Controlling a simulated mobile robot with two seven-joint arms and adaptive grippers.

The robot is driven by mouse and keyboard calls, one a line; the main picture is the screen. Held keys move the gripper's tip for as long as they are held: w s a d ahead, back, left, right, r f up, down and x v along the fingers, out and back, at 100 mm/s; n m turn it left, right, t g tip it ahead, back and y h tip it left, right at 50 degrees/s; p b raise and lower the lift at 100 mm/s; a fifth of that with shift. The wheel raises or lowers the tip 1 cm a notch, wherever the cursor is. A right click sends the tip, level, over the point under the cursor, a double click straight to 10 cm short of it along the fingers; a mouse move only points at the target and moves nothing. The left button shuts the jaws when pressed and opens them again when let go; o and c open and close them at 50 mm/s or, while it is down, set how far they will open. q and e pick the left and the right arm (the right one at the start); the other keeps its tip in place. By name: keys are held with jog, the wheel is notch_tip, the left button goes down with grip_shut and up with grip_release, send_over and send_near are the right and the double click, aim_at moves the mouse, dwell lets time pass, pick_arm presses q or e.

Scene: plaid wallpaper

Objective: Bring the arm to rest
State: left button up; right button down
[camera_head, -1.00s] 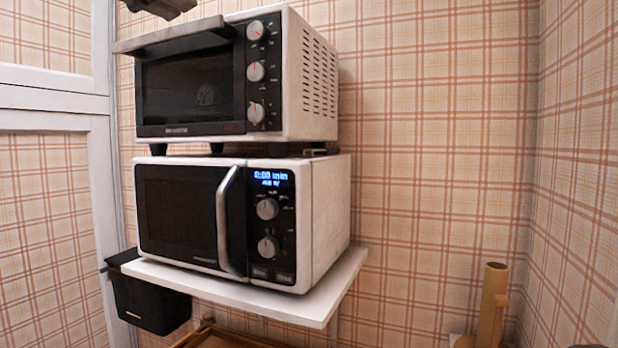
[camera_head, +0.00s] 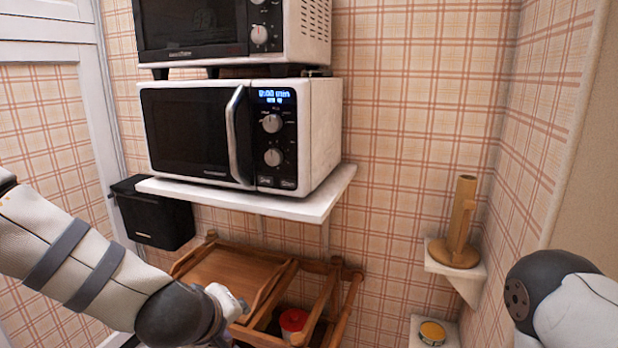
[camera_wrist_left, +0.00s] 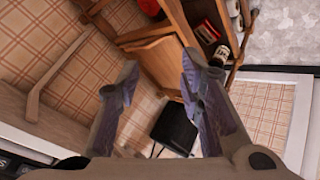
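My left arm (camera_head: 85,265) comes in from the left in the head view and reaches toward the front of the wooden cart. Its gripper fingers cannot be made out there. In the left wrist view my left gripper (camera_wrist_left: 160,65) has its two fingers spread well apart, with nothing between them. A rounded dark and white part of my right arm (camera_head: 560,300) shows at the lower right of the head view. My right gripper is outside the frames.
A microwave (camera_head: 325,130) stands on a white wall shelf (camera_head: 320,205) below a toaster oven (camera_head: 310,30). A black bin (camera_head: 150,215) hangs left. The wooden cart (camera_head: 225,270) stands below. A wooden holder (camera_head: 460,225) sits on a small right shelf.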

pick_arm(q)
jog(key=s+a+f+m+g, duration=0.3)
jog(key=s+f+m+g, duration=0.2)
jog(key=s+f, duration=1.4)
jog(key=s+a+f+m+g, duration=0.1)
jog(key=s+a+g, duration=0.1)
jog(key=s, duration=0.8)
jog(key=s+a+f+m+g, duration=0.1)
jog(key=s+a+f+g, duration=0.1)
jog(key=s, duration=0.8)
jog(key=shift+a+m+g+y, duration=0.3)
jog(key=shift+a+m+g, duration=0.15)
jog(key=shift+a, duration=0.45)
